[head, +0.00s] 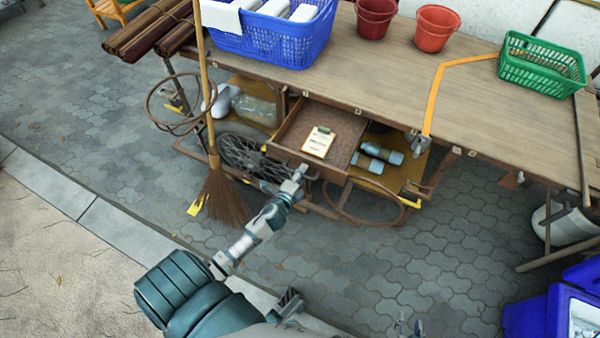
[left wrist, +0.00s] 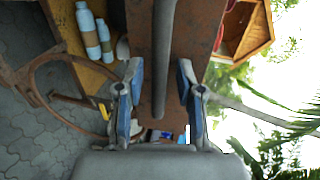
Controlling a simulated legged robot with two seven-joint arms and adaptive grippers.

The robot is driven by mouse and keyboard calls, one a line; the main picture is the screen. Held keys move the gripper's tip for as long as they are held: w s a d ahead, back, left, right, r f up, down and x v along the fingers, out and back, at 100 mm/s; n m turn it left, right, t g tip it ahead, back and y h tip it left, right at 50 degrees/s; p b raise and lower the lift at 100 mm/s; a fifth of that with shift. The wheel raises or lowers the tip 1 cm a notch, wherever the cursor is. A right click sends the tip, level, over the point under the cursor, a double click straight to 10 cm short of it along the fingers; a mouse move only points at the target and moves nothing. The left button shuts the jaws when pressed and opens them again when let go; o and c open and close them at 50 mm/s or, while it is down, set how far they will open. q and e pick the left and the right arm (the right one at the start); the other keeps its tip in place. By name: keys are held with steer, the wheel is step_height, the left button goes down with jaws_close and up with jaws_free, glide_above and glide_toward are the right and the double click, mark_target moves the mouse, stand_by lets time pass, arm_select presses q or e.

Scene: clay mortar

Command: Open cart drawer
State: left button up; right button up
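The cart drawer (head: 346,130) is pulled out from under the wooden cart top, and its inside shows. A clipboard with a yellowish sheet (head: 319,142) lies in it. My left gripper (head: 301,171) is at the drawer's front, by its dark handle. In the left wrist view the handle bar (left wrist: 163,60) runs between the two fingers of my left gripper (left wrist: 160,82), which are apart with a gap on each side of the bar. The brown drawer front (left wrist: 138,40) is behind it. My right gripper (head: 409,326) shows only as two small separated tips at the bottom edge.
The cart top (head: 370,75) carries a blue basket (head: 275,38), red buckets (head: 376,17) and a green basket (head: 541,65). A broom (head: 224,198) leans left of the drawer. Blue bottles (head: 380,155) lie on the shelf right of it. Paving in front is mostly clear.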

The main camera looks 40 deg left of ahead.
arm_select(q)
steer(key=shift+s, duration=0.1)
steer(key=v, duration=1.2)
